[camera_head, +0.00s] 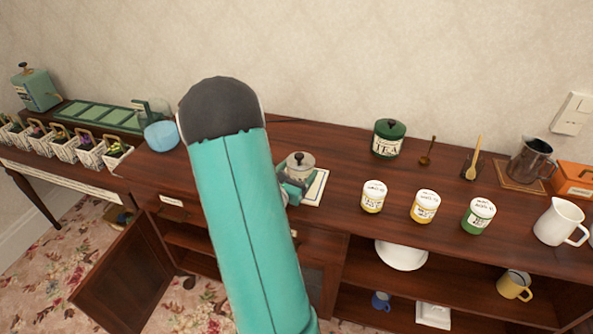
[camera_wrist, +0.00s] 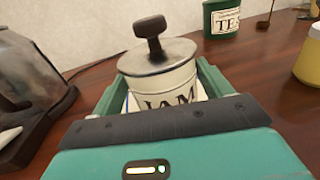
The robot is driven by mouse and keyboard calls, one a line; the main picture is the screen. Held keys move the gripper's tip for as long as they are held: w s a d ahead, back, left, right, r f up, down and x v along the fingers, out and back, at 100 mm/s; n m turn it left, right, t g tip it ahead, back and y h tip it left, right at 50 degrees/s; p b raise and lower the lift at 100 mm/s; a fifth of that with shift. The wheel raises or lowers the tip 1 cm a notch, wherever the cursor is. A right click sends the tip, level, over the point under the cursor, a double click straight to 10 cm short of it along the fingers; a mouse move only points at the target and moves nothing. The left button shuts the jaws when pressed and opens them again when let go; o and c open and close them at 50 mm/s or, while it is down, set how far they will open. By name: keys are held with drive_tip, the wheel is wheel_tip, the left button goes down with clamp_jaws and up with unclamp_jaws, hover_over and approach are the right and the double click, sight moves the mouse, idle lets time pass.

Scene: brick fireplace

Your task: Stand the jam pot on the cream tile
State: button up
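The jam pot (camera_wrist: 165,85) is a pale round pot with JAM lettering, a grey metal lid and a dark knob. In the head view the jam pot (camera_head: 299,163) is upright at the cream tile (camera_head: 317,187), which lies on the dark wooden top. The pot's base is hidden, so I cannot tell whether it touches the tile. My gripper (camera_wrist: 160,92) has its teal fingers on both sides of the pot. A sliver of pale surface shows between the left finger and the pot; whether the fingers press on it is unclear. My arm hides part of the gripper (camera_head: 292,187) in the head view.
A green TEA tin (camera_head: 388,142) stands behind and right. Several lidded jars, including a yellow-labelled one (camera_head: 373,197), stand to the right. A white jug (camera_head: 560,222) is near the right edge. A glass-and-dark appliance (camera_wrist: 25,95) is close on the left in the wrist view.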

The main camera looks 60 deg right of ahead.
drive_tip(key=shift+o, duration=1.1)
drive_tip(key=shift+s, duration=0.1)
drive_tip(key=shift+r, duration=0.2)
drive_tip(key=a, duration=1.2)
drive_tip(key=shift+w, duration=0.25)
drive_tip(key=shift+r, duration=0.1)
